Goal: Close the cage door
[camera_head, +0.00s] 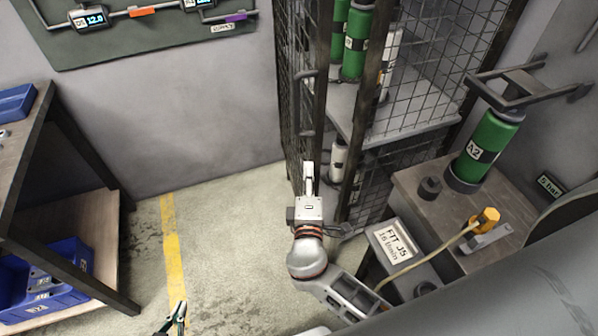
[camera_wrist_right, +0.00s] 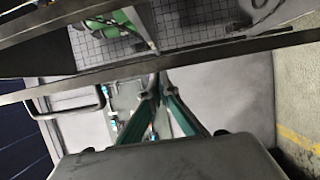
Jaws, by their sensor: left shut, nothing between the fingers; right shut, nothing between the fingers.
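The cage door (camera_head: 289,65) is a dark-framed mesh panel with a grey bar handle (camera_head: 300,104), seen at a steep angle at the cage's left side. It appears swung out; how far is hard to tell. My right gripper (camera_head: 309,166) is shut and empty, low beside the door's lower part. Whether it touches the door is unclear. In the right wrist view, its green-sided fingers (camera_wrist_right: 158,82) point toward dark frame bars, with the handle (camera_wrist_right: 68,112) to the left. My left gripper (camera_head: 178,308) is shut and empty at the bottom edge, far from the door.
The cage (camera_head: 420,60) holds green and white cylinders on a shelf (camera_head: 425,118). A bench (camera_head: 420,207) with a green A2 cylinder (camera_head: 482,148) stands right. A workbench with blue bins (camera_head: 50,285) stands left. Floor between, with a yellow line (camera_head: 173,258), is clear.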

